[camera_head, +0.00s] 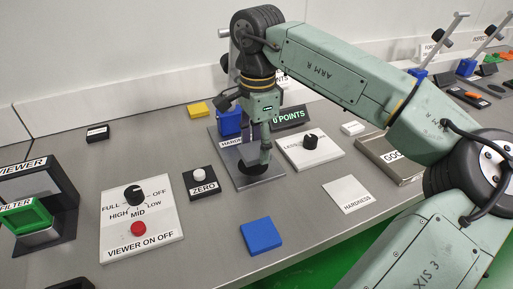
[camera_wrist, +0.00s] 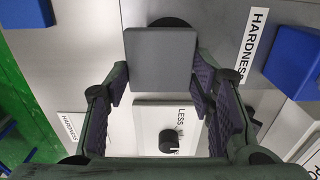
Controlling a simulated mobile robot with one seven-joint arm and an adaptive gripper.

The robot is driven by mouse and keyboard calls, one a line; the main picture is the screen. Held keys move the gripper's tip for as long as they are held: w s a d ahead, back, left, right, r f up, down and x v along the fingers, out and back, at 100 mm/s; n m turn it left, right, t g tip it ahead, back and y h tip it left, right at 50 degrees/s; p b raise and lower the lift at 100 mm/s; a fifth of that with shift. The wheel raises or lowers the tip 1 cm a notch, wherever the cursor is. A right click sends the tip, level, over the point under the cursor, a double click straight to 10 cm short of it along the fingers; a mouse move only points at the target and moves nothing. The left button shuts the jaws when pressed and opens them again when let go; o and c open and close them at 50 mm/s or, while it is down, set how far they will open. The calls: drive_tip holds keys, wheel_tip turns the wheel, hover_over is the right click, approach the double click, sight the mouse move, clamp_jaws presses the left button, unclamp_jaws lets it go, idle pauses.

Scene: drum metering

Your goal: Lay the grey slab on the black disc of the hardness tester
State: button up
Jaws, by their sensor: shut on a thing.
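The grey slab (camera_wrist: 160,62) is between the fingertips of my gripper (camera_wrist: 160,88), which is shut on it in the wrist view. Part of the black disc (camera_wrist: 170,22) shows beyond the slab's far edge; the slab hides the rest. In the head view my gripper (camera_head: 264,150) points down over the hardness tester's metal base plate (camera_head: 268,178), and the black disc (camera_head: 248,172) shows just below and left of the fingers. I cannot make out the slab clearly there, nor tell whether it touches the disc.
The tester's blue block (camera_head: 229,122) stands behind the disc. A white panel with a black knob (camera_head: 310,142) is close on the right, and the ZERO button box (camera_head: 201,183) is on the left. A blue slab (camera_head: 261,236) lies in front, with clear table around it.

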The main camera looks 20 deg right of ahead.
sight(256, 145)
drive_tip(key=shift+w, duration=0.6)
wheel_tip(256, 145, down, 3)
drive_tip(key=shift+r+p, duration=0.15)
drive_tip(key=shift+p, duration=0.55)
drive_tip(key=shift+f, duration=0.5)
drive_tip(key=shift+f, duration=0.1)
drive_tip(key=o, duration=1.2)
drive_tip(key=shift+c, duration=0.2)
wheel_tip(256, 145, up, 12)
drive_tip(key=shift+r+b, duration=0.15)
drive_tip(key=shift+b, duration=0.6)
